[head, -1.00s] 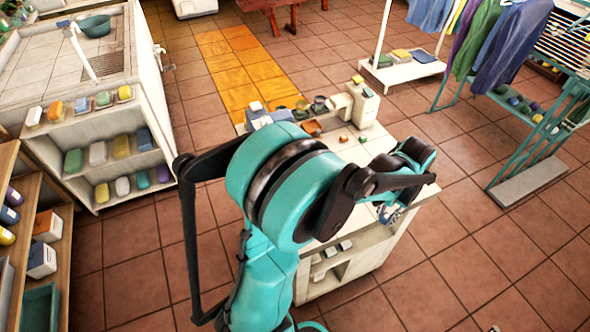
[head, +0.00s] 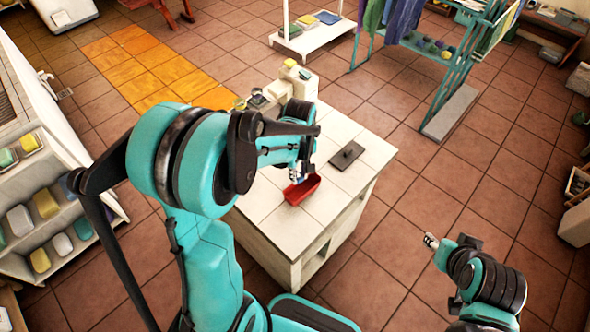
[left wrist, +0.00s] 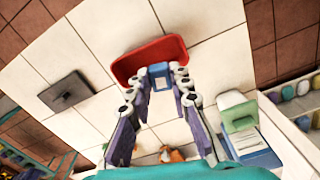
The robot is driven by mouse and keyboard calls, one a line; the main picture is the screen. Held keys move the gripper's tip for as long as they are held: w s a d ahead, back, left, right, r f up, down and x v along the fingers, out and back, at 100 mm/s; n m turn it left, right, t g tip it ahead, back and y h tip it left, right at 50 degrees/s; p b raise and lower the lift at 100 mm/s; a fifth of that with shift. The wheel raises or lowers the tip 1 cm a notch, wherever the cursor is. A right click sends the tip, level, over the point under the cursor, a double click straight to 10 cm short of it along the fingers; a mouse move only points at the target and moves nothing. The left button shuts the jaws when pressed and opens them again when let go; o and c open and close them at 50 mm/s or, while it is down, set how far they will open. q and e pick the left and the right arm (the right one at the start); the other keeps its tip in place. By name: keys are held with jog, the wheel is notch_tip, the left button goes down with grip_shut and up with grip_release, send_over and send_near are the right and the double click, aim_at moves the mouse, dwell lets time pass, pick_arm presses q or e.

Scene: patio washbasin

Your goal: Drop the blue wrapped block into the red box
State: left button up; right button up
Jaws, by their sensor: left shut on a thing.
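The red box (head: 302,190) lies on the white tiled counter, and it also shows in the left wrist view (left wrist: 143,57). My left gripper (head: 297,174) is at the box's far side in the head view. In the left wrist view its fingers (left wrist: 160,79) are shut on the blue wrapped block (left wrist: 160,71), which overlaps the near edge of the box. I cannot tell how high the block is above the box. My right gripper (head: 431,240) is away from the counter, over the floor at the lower right; its jaw opening is unclear.
A dark flat board (head: 347,155) lies on the counter (head: 280,224), right of the box in the head view. A green-and-white container (left wrist: 238,118) and small orange things (left wrist: 172,155) stand nearer the wrist. Shelves (head: 40,210) stand at the left.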

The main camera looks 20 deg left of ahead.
pick_arm(q)
jog(key=shift+s+a+n, duration=0.1)
jog(key=shift+a+n, duration=0.15)
jog(key=shift+n, duration=0.75)
jog(key=shift+a+f, duration=0.1)
jog(key=shift+f, duration=0.1)
jog(key=shift+f+b, duration=2.25)
jog(key=shift+f, duration=0.65)
jog(key=o, duration=0.9)
jog(key=shift+r, duration=0.15)
notch_tip(320, 180, up, 12)
jog(key=shift+f, duration=0.1)
